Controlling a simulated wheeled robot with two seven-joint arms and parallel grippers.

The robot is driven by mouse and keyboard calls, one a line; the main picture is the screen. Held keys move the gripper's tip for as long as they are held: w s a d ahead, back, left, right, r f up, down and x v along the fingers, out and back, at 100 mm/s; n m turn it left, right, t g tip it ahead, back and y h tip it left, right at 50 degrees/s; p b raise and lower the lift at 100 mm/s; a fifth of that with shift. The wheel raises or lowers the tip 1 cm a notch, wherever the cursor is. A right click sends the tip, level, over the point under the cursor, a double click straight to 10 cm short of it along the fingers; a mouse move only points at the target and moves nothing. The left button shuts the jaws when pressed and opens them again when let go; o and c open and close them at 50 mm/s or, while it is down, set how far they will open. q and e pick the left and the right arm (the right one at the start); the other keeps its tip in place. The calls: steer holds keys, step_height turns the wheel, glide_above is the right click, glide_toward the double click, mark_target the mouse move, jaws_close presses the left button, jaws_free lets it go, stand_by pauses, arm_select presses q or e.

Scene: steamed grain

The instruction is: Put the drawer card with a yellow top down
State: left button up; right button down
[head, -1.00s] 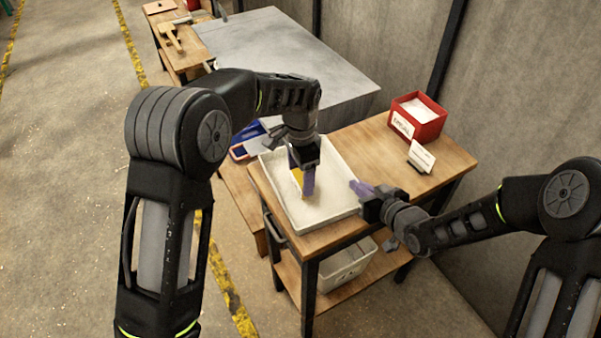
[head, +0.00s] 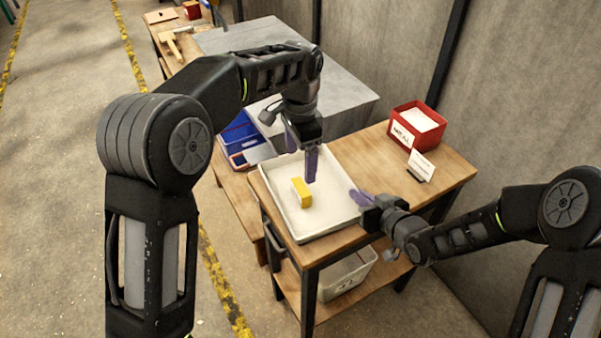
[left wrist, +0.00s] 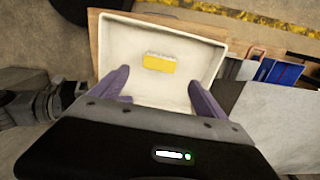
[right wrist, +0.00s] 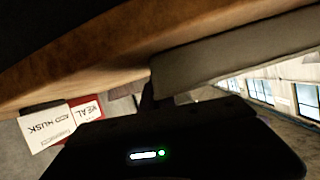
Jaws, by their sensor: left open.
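The yellow-topped drawer card (head: 301,192) lies in the white tray (head: 338,222) on the wooden table; it also shows in the left wrist view (left wrist: 159,64), with a pale rough strip along one side. My left gripper (head: 303,160) is above the tray, apart from the card, with purple fingers pointing down. In the left wrist view the fingers (left wrist: 160,88) are spread wide with nothing between them. My right gripper (head: 360,199) is low at the tray's right edge.
A red box (head: 417,124) labelled MEAL and a white standing card (head: 421,165) are at the table's back right. A blue case (head: 240,138) is left of the tray. A grey slab (head: 258,38) stands behind. A pale bin (head: 347,274) sits on the lower shelf.

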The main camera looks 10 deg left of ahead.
arm_select(q)
steer(key=shift+r, duration=1.75)
arm_select(e)
steer(key=c, duration=1.6)
jaws_free()
steer(key=v, duration=1.2)
